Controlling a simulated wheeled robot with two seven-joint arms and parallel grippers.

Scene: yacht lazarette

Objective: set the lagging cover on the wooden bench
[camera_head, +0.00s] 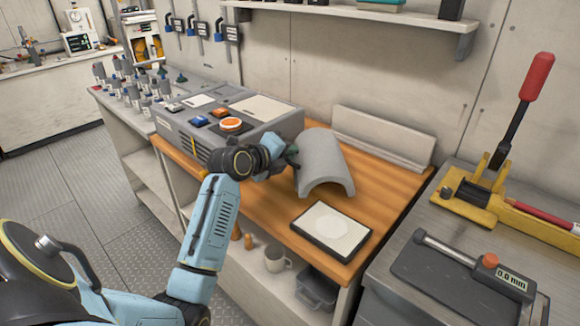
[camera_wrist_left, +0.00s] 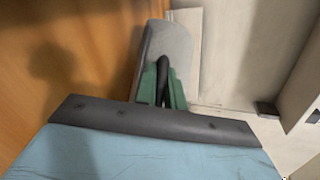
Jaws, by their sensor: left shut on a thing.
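The lagging cover (camera_head: 328,158) is a grey half-round shell, arched with its hollow side down, over the wooden bench (camera_head: 275,205). My left gripper (camera_head: 291,156) is at the cover's left side and shut on it; the fingertips are partly hidden in the head view. In the left wrist view the green fingers (camera_wrist_left: 164,84) meet the near end of the grey cover (camera_wrist_left: 168,45), with the orange wood (camera_wrist_left: 70,60) to the left. I cannot tell whether the cover touches the bench top or hangs just above it. My right gripper is not in view.
A grey console (camera_head: 255,118) with buttons stands on the bench behind my arm. A framed white plate (camera_head: 330,228) lies near the front edge. A pale ledge block (camera_head: 382,138) stands along the wall. A grey bench with a red-handled press (camera_head: 520,110) is at right.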

